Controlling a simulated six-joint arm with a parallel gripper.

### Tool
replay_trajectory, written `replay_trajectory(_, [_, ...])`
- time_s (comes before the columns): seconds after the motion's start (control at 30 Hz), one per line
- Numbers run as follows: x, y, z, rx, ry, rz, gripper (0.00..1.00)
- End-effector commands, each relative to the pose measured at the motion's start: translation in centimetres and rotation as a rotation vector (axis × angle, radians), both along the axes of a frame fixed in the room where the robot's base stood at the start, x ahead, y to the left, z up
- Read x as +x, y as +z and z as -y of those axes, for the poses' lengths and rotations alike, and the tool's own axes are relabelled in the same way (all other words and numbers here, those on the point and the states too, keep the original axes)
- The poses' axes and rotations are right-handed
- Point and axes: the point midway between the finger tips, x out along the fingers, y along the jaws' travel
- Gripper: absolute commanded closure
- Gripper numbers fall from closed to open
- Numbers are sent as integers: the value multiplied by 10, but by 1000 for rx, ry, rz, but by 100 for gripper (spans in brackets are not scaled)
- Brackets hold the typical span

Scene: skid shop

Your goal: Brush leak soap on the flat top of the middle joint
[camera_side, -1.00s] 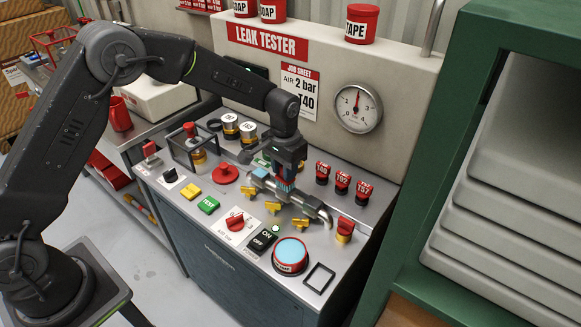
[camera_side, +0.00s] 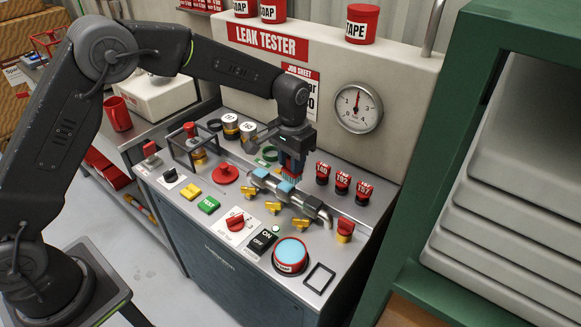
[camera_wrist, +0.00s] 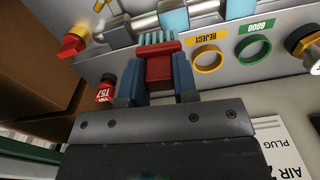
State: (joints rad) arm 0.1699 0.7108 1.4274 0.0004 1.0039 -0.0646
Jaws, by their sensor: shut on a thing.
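My gripper (camera_side: 293,158) is shut on a small brush (camera_wrist: 160,68) with a red body and blue-green bristles pointing at the panel. The brush is above and just behind the metal pipe (camera_side: 323,216); in the side view the bristles appear apart from it. The middle joint (camera_side: 287,187) has a light-blue flat top, which also shows in the wrist view (camera_wrist: 173,18) just beyond the bristles. The left joint (camera_side: 261,173) is light blue on top too. The right joint (camera_side: 311,204) looks plain grey. The brush's handle end is hidden between the fingers.
Several yellow valve handles (camera_side: 273,208) stick out in front of the pipe. Red-capped plugs (camera_side: 342,182) stand behind it to the right. A wire frame (camera_side: 190,145) stands at left. The tester's back wall with a gauge (camera_side: 358,108) rises behind.

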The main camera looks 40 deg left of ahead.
Motion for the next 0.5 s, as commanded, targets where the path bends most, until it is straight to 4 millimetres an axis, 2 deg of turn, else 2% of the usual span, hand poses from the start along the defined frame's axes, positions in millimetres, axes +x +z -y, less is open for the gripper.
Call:
replay_trajectory(0.3, [0, 30, 0, 0, 0, 3, 95])
replay_trajectory(0.5, [0, 42, 0, 0, 0, 1, 95])
